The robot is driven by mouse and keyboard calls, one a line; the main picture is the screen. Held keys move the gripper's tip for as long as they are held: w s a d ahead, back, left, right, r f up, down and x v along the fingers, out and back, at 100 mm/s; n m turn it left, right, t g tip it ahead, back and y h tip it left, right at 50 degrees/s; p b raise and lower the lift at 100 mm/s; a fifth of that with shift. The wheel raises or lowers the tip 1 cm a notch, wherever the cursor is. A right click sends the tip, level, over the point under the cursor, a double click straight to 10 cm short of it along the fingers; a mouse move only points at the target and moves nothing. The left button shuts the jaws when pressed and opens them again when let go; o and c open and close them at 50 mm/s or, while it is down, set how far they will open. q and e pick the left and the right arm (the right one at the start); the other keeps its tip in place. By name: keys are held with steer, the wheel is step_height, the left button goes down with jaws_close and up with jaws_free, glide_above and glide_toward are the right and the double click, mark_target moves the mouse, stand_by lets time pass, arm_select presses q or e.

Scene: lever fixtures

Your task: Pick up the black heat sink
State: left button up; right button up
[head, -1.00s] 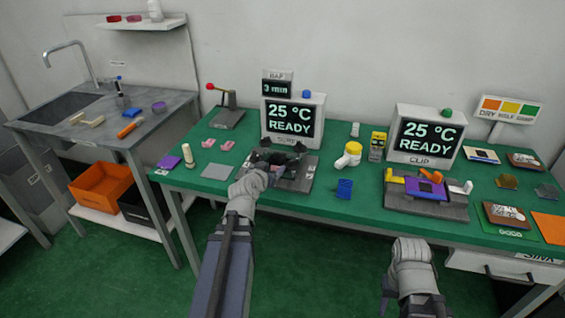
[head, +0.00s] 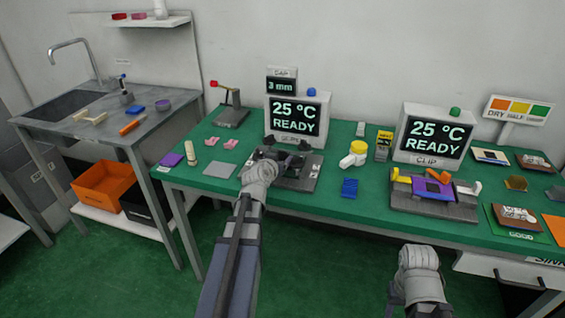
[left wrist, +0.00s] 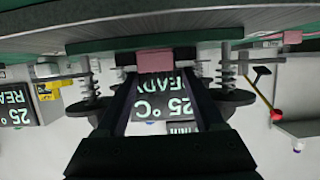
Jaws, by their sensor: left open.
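I cannot make out a black heat sink for certain in either view. My left gripper (head: 276,162) is at the grey fixture (head: 302,180) in front of the left display, with dark parts around it. In the left wrist view, which is upside down, my open left jaws (left wrist: 157,82) point at a pink block (left wrist: 155,61) lying between their tips. Spring posts (left wrist: 227,75) with black discs stand on both sides of the jaws. My right wrist (head: 418,262) is low in front of the table; its fingers are hidden.
A blue block (head: 349,188) and a white bottle with a yellow cap (head: 355,153) stand right of the fixture. A second fixture (head: 430,208) holds a purple board. A red-knobbed lever (head: 232,105) stands at the back left. Pink pieces (head: 212,141) lie left of the fixture.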

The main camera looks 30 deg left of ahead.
mark_target(285, 152)
arm_select(q)
steer(key=shift+r+b+x, duration=0.2)
steer(key=shift+b+x, duration=0.1)
steer(key=shift+x, duration=1.15)
steer(key=shift+r+b+x, duration=0.2)
steer(key=shift+b+x, duration=0.05)
steer(key=shift+x, duration=1.2)
steer(key=shift+d, duration=0.15)
steer(key=shift+c, duration=0.5)
jaws_close()
